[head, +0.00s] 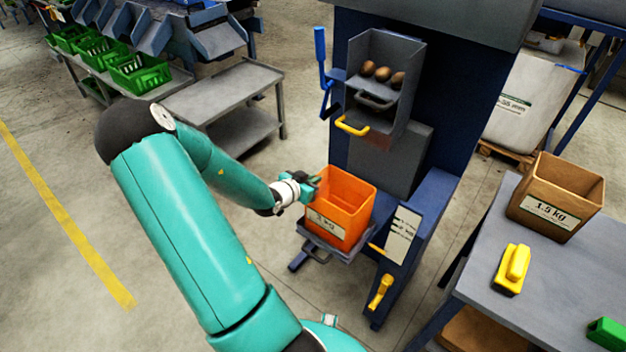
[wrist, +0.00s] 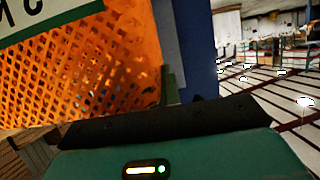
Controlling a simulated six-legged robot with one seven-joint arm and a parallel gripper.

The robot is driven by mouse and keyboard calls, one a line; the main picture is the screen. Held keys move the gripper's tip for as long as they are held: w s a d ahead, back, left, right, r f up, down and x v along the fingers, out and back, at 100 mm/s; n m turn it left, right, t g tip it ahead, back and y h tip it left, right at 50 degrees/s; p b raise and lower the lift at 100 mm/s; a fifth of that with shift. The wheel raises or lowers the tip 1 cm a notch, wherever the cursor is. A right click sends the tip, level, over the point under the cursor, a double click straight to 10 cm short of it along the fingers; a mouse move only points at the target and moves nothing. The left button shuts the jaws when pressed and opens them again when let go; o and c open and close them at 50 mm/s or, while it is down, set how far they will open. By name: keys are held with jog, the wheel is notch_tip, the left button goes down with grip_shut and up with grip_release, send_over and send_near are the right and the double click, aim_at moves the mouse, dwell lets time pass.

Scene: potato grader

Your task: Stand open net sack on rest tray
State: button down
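The open orange net sack (head: 341,212) stands upright, mouth up, with a "kg" label on its front. Its base is at the small grey rest tray (head: 318,246); I cannot tell whether it fully bears on it. My gripper (head: 313,186) is at the sack's upper left edge, its green fingers touching or very near the rim. In the wrist view the sack's orange mesh (wrist: 100,70) fills the left side, with one dark finger beside its edge. The finger gap is hidden, so I cannot tell whether the fingers are closed on the rim.
Above the sack, the dark blue grader's grey chute (head: 383,90) holds several potatoes (head: 382,74). A yellow handle (head: 380,292) projects low down. At right, a grey table (head: 480,265) bears a brown 1.5 kg box (head: 556,196) and a yellow tool (head: 512,268). Floor at left is clear.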

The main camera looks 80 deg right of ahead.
jog(key=shift+f, duration=0.1)
jog(key=c, duration=2)
grip_release()
jog(key=shift+c, duration=0.2)
jog(key=o, duration=0.4)
jog(key=shift+o, duration=0.2)
jog(key=shift+w+a+r, duration=0.1)
jog(key=shift+r, duration=0.1)
jog(key=v, duration=1.1)
jog(key=shift+a+r, duration=0.2)
jog(key=shift+a, duration=0.1)
jog(key=shift+w, duration=0.15)
